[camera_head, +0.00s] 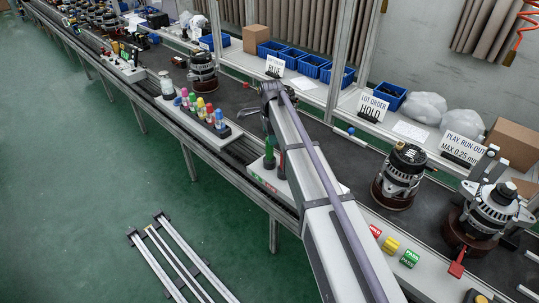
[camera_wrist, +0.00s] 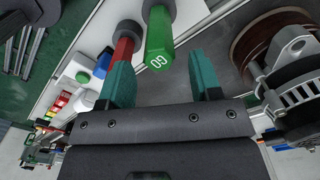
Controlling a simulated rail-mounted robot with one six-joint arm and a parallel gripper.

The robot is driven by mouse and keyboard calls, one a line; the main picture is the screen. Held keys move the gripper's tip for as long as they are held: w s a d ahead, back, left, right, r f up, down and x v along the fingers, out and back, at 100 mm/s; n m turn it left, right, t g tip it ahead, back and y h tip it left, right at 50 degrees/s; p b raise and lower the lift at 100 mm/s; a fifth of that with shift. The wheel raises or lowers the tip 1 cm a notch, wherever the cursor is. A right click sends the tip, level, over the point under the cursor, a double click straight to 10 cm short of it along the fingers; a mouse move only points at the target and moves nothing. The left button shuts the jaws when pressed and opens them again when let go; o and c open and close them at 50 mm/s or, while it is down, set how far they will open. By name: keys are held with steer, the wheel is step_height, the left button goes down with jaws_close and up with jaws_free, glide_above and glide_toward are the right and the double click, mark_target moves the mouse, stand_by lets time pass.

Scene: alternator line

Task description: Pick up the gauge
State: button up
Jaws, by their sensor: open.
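A green cylinder marked GO (camera_wrist: 160,45), with a dark collar, stands just beyond my gripper in the wrist view. A red cylinder (camera_wrist: 125,42) with a dark collar is beside it; I cannot tell whether the two are joined. In the head view the green piece (camera_head: 269,158) stands upright on a white base plate (camera_head: 262,176) at the bench's front edge. My gripper (camera_wrist: 161,80) has its teal fingers apart and nothing between them. The left finger overlaps the red cylinder in view; contact cannot be told. The gripper's fingers are not clear in the head view.
A large alternator (camera_wrist: 298,85) is close on the right in the wrist view. In the head view, alternators (camera_head: 402,172) stand on the dark bench to the right. Several coloured bottles (camera_head: 201,108) stand in a rack to the left. A HOLD sign (camera_head: 372,107) is behind.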

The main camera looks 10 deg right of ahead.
mark_target(270, 151)
steer(key=f+b, duration=0.5)
steer(key=shift+a+f, duration=0.15)
steer(key=shift+a, duration=0.05)
steer(key=shift+r, duration=0.2)
steer(key=c, duration=1)
